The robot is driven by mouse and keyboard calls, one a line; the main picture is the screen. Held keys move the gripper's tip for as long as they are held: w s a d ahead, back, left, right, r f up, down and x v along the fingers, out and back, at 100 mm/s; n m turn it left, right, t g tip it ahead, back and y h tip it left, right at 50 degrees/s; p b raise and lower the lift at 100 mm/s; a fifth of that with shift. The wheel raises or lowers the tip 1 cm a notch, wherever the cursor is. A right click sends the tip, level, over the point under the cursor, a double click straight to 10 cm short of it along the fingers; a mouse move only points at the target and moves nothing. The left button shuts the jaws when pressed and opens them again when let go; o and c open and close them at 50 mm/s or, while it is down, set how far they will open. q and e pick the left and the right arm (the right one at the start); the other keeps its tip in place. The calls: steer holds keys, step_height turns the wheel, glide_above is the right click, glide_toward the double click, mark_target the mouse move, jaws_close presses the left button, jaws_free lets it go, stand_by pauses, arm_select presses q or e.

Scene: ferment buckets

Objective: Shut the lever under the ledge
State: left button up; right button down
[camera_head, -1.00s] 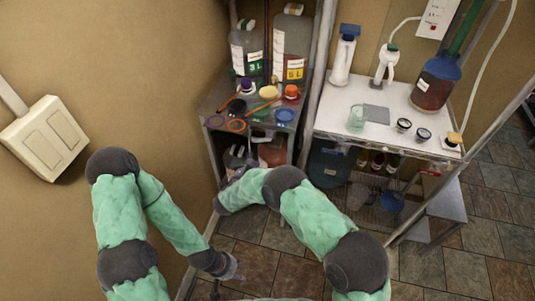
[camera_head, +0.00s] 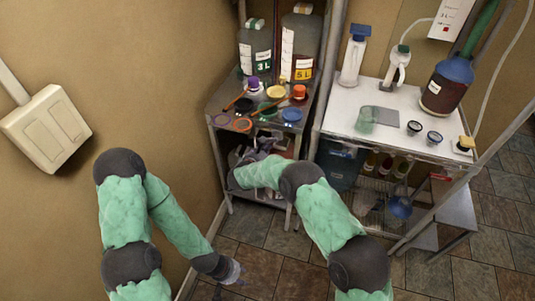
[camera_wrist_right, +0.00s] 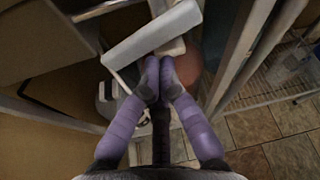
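In the head view, my right gripper (camera_head: 250,158) is under the top of the left shelf unit, partly hidden by my arm. In the right wrist view its two purple fingers (camera_wrist_right: 161,72) come close together with a narrow gap at the tips. A pale slab-like piece (camera_wrist_right: 140,38) and a small pale block (camera_wrist_right: 172,47) lie just beyond the tips. I cannot tell whether either is the lever, or whether the fingers touch them. The ledge is probably the shelf top (camera_head: 222,112). My left gripper (camera_head: 237,273) hangs low over the floor, small and unclear.
Large bottles (camera_head: 255,47), caps and tools crowd the shelf top. A reddish jug (camera_wrist_right: 190,65) is beside the fingers. A white table (camera_head: 345,118) stands to the right, with a red part (camera_head: 440,177) under its edge. The tiled floor (camera_head: 275,235) in front is open.

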stand_by(0.3)
steer(key=m+b, duration=0.1)
steer(key=b, duration=0.1)
steer(key=a+r+m+y+b, duration=0.1)
steer(key=b, duration=0.2)
steer(key=shift+w+a+r, duration=0.1)
steer(key=shift+w+r, duration=0.05)
steer(key=shift+r, duration=0.3)
stand_by(0.5)
steer(key=v, duration=1.2)
